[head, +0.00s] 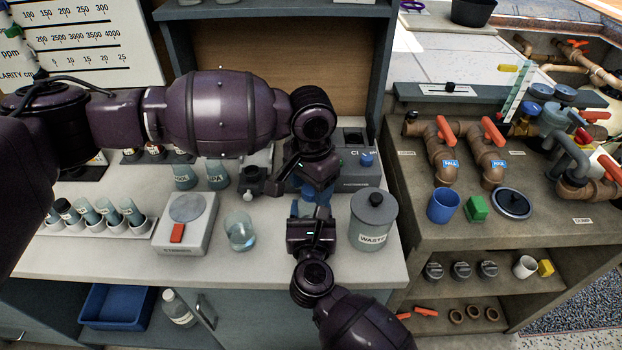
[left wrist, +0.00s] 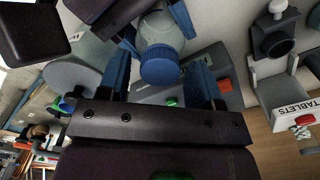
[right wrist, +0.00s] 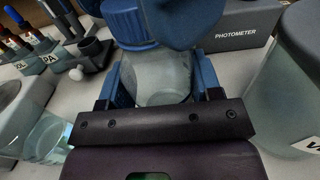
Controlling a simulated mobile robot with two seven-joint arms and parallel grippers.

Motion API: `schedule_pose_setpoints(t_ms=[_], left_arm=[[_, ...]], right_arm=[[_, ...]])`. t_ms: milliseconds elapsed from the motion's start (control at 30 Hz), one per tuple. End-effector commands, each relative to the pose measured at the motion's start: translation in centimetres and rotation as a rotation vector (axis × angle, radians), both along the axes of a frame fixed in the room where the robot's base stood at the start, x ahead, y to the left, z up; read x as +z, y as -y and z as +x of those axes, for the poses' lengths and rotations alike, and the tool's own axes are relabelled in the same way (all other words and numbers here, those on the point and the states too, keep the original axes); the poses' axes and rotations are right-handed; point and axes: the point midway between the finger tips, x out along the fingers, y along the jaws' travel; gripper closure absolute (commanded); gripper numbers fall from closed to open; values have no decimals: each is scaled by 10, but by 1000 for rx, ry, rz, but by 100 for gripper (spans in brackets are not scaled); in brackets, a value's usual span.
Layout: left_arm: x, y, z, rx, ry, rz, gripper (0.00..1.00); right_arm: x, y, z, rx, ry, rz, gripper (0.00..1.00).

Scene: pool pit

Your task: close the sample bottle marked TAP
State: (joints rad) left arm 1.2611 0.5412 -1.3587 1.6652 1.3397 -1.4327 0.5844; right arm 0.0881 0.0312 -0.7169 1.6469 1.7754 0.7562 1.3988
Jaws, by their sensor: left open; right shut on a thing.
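A clear sample bottle (right wrist: 158,78) stands upright between the blue fingers of my right gripper (right wrist: 153,88), which is shut on its body. A blue screw cap (right wrist: 126,22) sits on the bottle's mouth; whether it is tight I cannot tell. The cap also shows in the left wrist view (left wrist: 161,65), with the bottle body (left wrist: 165,30) beyond it. My left gripper (left wrist: 162,78) is open, its blue fingers on either side of the cap with gaps visible. In the head view both grippers largely hide the bottle. No TAP mark is readable on it.
The lidded WASTE jar (head: 373,222) stands close right of the grippers. A beaker (head: 240,232) and the stirrer (head: 186,222) are to the left. The photometer (head: 358,172) is behind, and a tablet dispenser (left wrist: 285,90) shows in the left wrist view. A rack of vials (head: 95,222) stands far left.

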Motion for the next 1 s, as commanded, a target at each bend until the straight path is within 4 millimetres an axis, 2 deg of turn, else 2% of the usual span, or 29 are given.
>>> schedule_pose_setpoints(t_ms=[167,500,733,1000], left_arm=[[0,0,0,0,0,0,41],[0,0,0,0,0,0,91],[0,0,0,-76,0,0,91],[0,0,0,-425,0,1,91]], right_arm=[[0,0,0,0,0,0,100],[0,0,0,0,0,0,100],[0,0,0,0,0,0,100],[0,0,0,0,0,0,100]])
